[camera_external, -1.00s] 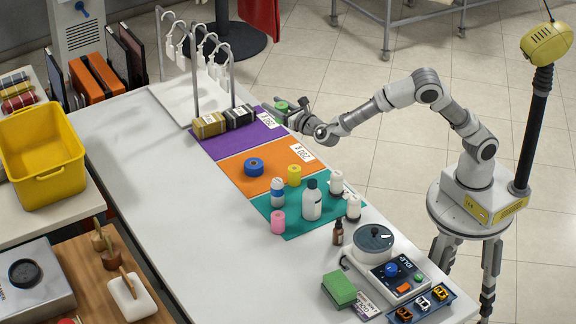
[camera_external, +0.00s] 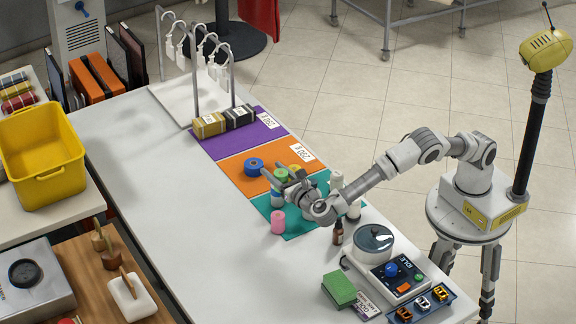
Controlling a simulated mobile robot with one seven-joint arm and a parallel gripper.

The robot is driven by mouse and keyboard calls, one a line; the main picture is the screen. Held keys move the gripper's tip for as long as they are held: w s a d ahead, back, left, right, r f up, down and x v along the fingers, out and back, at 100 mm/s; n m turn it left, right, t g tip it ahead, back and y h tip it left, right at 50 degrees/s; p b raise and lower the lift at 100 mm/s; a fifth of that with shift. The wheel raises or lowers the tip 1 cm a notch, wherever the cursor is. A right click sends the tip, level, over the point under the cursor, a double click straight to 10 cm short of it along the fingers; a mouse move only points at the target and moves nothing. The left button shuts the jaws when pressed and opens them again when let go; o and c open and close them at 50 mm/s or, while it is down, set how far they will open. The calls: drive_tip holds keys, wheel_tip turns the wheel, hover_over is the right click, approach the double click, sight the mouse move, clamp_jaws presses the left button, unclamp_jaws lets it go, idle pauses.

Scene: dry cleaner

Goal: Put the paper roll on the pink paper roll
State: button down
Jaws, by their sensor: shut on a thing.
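My gripper (camera_external: 280,175) is shut on a small green paper roll (camera_external: 281,174) and holds it above the table near the border of the orange and teal mats. The pink paper roll (camera_external: 278,222) stands upright at the teal mat's left edge, with nothing on top. It is below and slightly left of my gripper in the picture. The yellow roll (camera_external: 294,170) shows just right of the green roll and is partly hidden. My wrist hides most of the white bottle on the teal mat.
A blue-and-white bottle (camera_external: 277,198) stands just behind the pink roll. A blue tape roll (camera_external: 254,166) lies on the orange mat (camera_external: 233,178). White containers (camera_external: 336,180) and a brown dropper bottle (camera_external: 338,232) stand to the right. The white table left of the mats is clear.

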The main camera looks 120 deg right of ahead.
drive_tip(key=w+a+f+b, duration=0.2)
drive_tip(key=w+f, duration=0.1)
drive_tip(key=f, duration=0.3)
drive_tip(key=shift+a+f, duration=0.2)
drive_tip(key=shift+a, duration=0.2)
drive_tip(key=shift+f, duration=0.1)
drive_tip(key=shift+f, duration=0.1)
drive_tip(key=shift+c, duration=1.5)
unclamp_jaws()
